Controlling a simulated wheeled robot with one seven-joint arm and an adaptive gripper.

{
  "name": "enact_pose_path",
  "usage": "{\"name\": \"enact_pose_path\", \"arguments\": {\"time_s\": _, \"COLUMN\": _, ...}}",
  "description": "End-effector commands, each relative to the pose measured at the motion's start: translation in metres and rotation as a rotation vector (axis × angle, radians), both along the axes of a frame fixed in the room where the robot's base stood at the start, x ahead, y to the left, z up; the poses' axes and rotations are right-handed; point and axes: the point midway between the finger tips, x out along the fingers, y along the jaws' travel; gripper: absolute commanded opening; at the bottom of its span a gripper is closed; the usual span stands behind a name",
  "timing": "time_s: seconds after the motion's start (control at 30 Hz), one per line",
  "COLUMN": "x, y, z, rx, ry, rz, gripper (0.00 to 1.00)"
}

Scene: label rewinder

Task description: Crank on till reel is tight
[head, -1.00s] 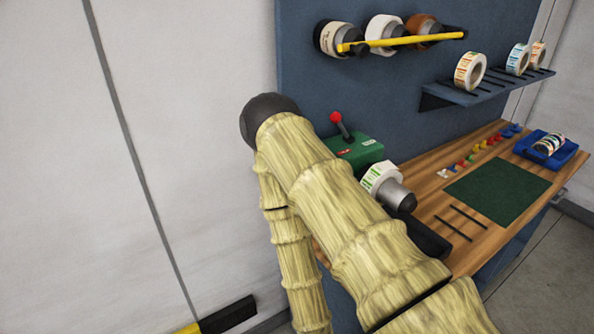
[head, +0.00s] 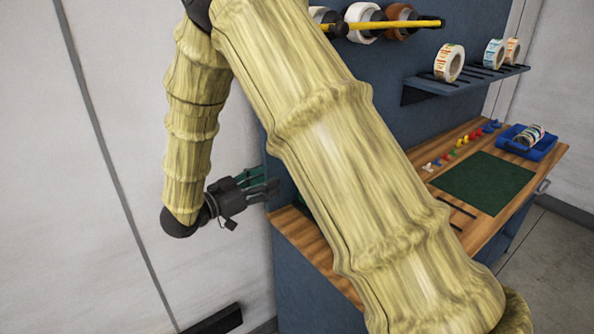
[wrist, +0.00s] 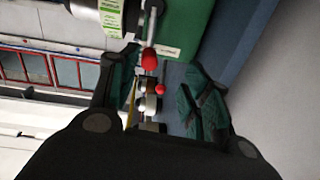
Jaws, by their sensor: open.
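My gripper (head: 262,183) is open and empty at the left edge of the workbench in the head view. In the wrist view its two dark green finger pads stand apart, with my gripper (wrist: 161,90) facing the rewinder. A metal crank with a red knob (wrist: 149,60) shows between and a little above the fingers; contact is not visible. A second red knob (wrist: 160,89) shows farther off. The rewinder's green housing (wrist: 185,25) is at the top, with the white label reel (wrist: 111,14) to its left. My arm hides the crank and reel in the head view.
The wooden bench (head: 300,236) holds a dark green mat (head: 485,187) and a blue tray (head: 527,141). Label rolls stand on the wall shelf (head: 465,80). A yellow bar (head: 395,24) crosses the rolls on the back panel. The white wall is close at left.

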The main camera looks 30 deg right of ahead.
Motion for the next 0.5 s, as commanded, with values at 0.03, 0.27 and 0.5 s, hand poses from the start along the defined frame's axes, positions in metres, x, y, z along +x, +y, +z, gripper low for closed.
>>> {"name": "enact_pose_path", "arguments": {"time_s": 0.03, "x": -0.002, "y": 0.003, "z": 0.007, "rx": -0.003, "ry": -0.012, "rz": -0.028, "gripper": 0.48}}
{"name": "enact_pose_path", "arguments": {"time_s": 0.27, "x": -0.007, "y": -0.001, "z": 0.021, "rx": -0.007, "ry": -0.025, "rz": -0.080, "gripper": 0.48}}
{"name": "enact_pose_path", "arguments": {"time_s": 0.5, "x": -0.004, "y": -0.034, "z": 0.022, "rx": -0.008, "ry": -0.023, "rz": -0.079, "gripper": 0.48}}
